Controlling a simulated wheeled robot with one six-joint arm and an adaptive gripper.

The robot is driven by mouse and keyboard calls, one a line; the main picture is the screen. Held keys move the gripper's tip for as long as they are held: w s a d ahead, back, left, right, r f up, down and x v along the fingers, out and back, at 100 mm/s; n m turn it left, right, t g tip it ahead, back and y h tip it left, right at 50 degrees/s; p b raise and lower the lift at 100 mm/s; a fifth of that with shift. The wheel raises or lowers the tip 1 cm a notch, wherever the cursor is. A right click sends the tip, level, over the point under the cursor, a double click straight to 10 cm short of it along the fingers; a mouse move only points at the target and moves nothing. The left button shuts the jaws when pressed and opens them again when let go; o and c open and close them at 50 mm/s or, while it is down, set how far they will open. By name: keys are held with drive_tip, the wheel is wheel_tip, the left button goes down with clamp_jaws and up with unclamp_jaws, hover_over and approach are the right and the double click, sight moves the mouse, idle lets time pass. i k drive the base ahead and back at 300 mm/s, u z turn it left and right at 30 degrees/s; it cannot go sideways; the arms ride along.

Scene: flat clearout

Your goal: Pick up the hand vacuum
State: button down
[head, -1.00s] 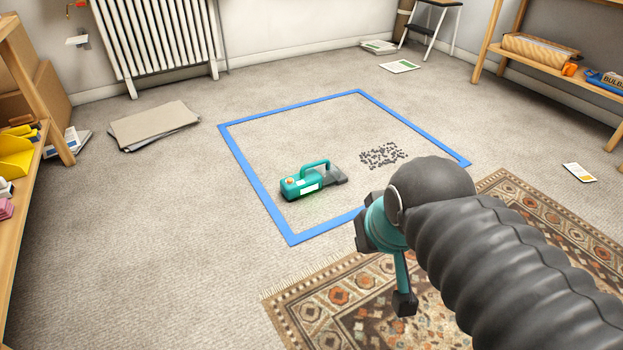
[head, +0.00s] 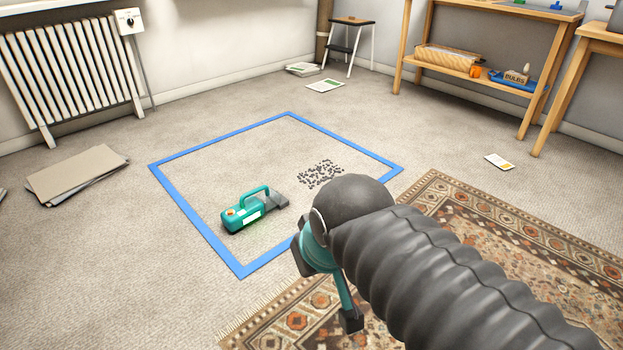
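The hand vacuum (head: 243,214) is teal with a looped handle on top, an orange button, a white label and a dark grey nozzle pointing right. It lies on the carpet inside a blue square outline (head: 200,222), near its front left side. My gripper (head: 325,290) is at the lower middle of the head view, to the right of the vacuum and nearer the camera, apart from it.
Dark crumbs (head: 320,174) lie inside the outline, right of the vacuum. A patterned rug (head: 470,240) lies under my arm. Flat cardboard (head: 78,172) lies at left, near the radiator (head: 70,75). A step stool (head: 350,45) and wooden shelf (head: 410,45) stand behind. Carpet around the vacuum is clear.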

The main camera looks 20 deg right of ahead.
sight(245, 212)
drive_tip(key=z, duration=0.75)
drive_tip(key=i, duration=1.9)
drive_tip(key=u, duration=0.8)
